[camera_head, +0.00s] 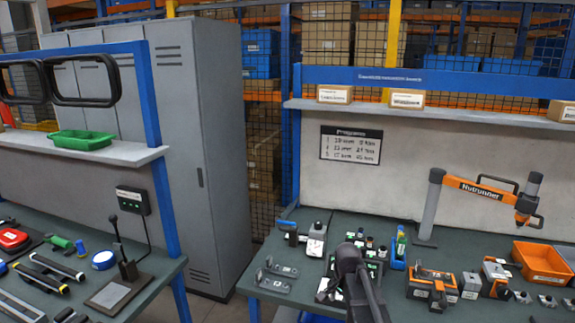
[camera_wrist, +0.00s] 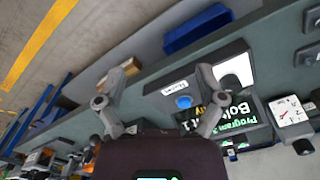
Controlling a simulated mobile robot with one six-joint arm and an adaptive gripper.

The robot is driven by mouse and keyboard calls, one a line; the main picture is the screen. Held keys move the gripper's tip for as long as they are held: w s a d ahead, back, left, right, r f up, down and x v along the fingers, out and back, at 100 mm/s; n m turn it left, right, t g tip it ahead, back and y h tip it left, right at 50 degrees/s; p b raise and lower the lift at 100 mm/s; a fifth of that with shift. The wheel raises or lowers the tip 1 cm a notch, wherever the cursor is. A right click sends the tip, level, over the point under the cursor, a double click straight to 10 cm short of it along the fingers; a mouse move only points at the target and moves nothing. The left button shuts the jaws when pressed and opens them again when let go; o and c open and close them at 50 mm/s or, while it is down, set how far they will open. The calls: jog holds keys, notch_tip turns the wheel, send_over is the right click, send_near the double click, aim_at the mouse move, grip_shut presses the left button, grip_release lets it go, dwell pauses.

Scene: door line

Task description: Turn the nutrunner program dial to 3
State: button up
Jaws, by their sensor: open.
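The orange nutrunner (camera_head: 480,190) is mounted on a grey post above the right bench, and its name is on the arm. A dark screen reading "Program" and "Bolt 1" (camera_wrist: 230,118) shows in the wrist view, partly behind my right finger. A blue button (camera_wrist: 184,102) and a small label (camera_wrist: 172,88) are beside it. A dark round knob (camera_wrist: 303,146) is at the right; I cannot tell whether it is the program dial, and no dial setting is readable. My gripper (camera_wrist: 157,92) is open and empty, its fingers apart above the bench.
A programs sign (camera_head: 350,145) hangs on the back wall. A white dial gauge (camera_wrist: 294,112) is near the screen. My dark arm covers part of the bench in the head view. An orange bin (camera_head: 543,262) and several tools crowd the right bench (camera_head: 395,308). A grey locker (camera_head: 205,130) stands at left.

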jog(key=s+f+n+b, duration=0.4)
jog(key=s+n, duration=0.5)
jog(key=s, duration=0.4)
jog(key=shift+s+f+n, duration=0.15)
jog(key=shift+f+n, duration=0.05)
jog(key=shift+n, duration=0.2)
